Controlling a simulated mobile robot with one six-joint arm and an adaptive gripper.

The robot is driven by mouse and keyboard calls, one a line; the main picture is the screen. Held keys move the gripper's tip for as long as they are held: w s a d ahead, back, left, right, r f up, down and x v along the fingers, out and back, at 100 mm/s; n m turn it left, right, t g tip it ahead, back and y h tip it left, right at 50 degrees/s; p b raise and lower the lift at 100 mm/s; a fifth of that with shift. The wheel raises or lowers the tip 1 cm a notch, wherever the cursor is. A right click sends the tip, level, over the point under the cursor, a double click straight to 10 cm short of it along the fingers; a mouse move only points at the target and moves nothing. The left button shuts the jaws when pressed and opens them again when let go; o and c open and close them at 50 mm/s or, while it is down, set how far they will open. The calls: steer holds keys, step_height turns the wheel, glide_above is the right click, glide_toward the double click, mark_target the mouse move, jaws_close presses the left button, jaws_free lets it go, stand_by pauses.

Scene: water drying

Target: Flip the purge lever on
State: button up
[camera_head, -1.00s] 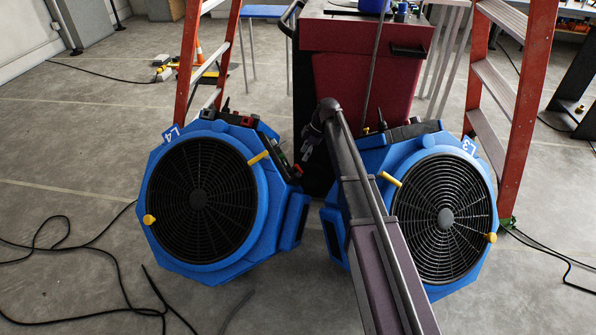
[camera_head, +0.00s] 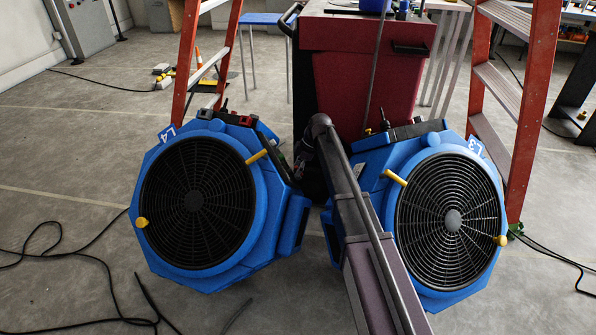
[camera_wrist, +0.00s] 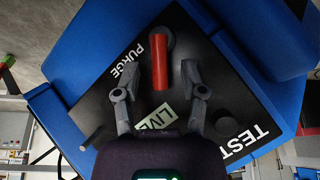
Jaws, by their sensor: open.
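In the wrist view, a black panel (camera_wrist: 95,92) on a blue housing carries the words PURGE, TEST and LIVE. A red lever (camera_wrist: 161,76) stands out beside the PURGE label, with a round grey base at its upper end. My gripper (camera_wrist: 155,74) is open, its two grey fingers on either side of the red lever. I cannot tell whether a finger touches it. In the head view, my arm hides the gripper, and its far end lies between two blue fans, marked L4 (camera_head: 262,225) and L3 (camera_head: 408,160).
In the wrist view, a grey knob (camera_wrist: 226,126) sits near TEST. A red cart (camera_head: 368,70) stands behind the fans, with orange ladders (camera_head: 190,70) on the left and right. Black cables (camera_head: 100,262) lie on the floor at left.

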jaws_close()
steer(key=shift+w, duration=0.15)
stand_by(0.4)
steer(key=shift+w+a+f+m+g+h+b, duration=0.15)
steer(key=shift+w+m+g+h+b, duration=0.15)
steer(key=shift+m+g, duration=0.4)
steer(key=shift+w+d+f+m+g+h+b, duration=0.15)
steer(key=shift+w+m+g+b, duration=0.1)
steer(key=shift+m+g, duration=0.45)
steer(key=shift+w+a+f+m+g+h+b, duration=0.1)
steer(key=shift+w+a+m+g+h+b, duration=0.15)
steer(key=shift+m+g, duration=0.4)
steer(key=shift+d, duration=0.1)
jaws_free()
